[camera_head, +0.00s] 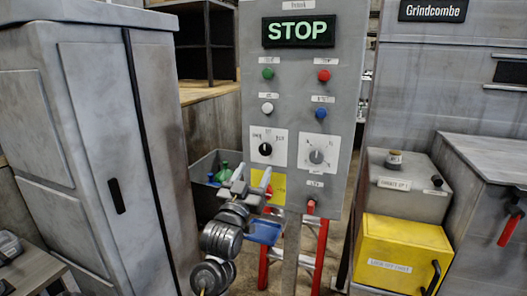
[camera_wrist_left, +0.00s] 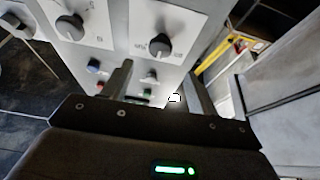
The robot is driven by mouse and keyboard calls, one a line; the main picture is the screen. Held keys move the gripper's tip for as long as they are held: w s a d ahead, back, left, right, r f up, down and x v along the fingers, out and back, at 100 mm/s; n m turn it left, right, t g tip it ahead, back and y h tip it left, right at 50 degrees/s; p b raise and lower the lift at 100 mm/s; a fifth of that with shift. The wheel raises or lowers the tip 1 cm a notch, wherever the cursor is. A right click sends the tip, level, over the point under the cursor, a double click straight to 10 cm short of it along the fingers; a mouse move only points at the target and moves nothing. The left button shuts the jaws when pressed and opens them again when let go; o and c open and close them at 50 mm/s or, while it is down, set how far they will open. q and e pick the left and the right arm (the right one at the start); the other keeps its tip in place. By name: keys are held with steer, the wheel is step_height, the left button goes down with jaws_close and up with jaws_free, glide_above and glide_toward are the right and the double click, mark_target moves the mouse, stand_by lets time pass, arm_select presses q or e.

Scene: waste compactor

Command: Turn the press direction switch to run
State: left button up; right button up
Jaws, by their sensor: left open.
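The control panel (camera_head: 300,100) carries two rotary switches: a black knob (camera_head: 265,149) on a white plate at left and a grey knob (camera_head: 316,156) at right. Their lettering is too small to read, so I cannot tell which is the press direction switch. My left gripper (camera_head: 251,177) is open and empty just below the black knob, apart from it. In the left wrist view my left gripper (camera_wrist_left: 158,72) has its fingers spread, with a dark knob (camera_wrist_left: 157,44) ahead between them and another knob (camera_wrist_left: 70,27) to the left. My right gripper is not seen.
A lit STOP display (camera_head: 299,31) tops the panel, above green (camera_head: 268,73), red (camera_head: 324,75), white (camera_head: 267,108) and blue (camera_head: 320,113) buttons. A grey cabinet (camera_head: 95,140) stands at left. A yellow box (camera_head: 400,250) stands at right. A bin (camera_head: 203,165) sits behind my arm.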

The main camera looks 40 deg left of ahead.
mark_target(264, 150)
arm_select(q)
steer(key=p+x, duration=0.2)
steer(key=x, duration=0.5)
steer(key=shift+w+r, duration=0.1)
steer(key=shift+w, duration=0.1)
steer(key=shift+w+a+r, duration=0.1)
steer(key=shift+w+a, duration=0.15)
steer(key=shift+w, duration=0.25)
steer(key=c, duration=1)
steer(key=shift+p, duration=0.3)
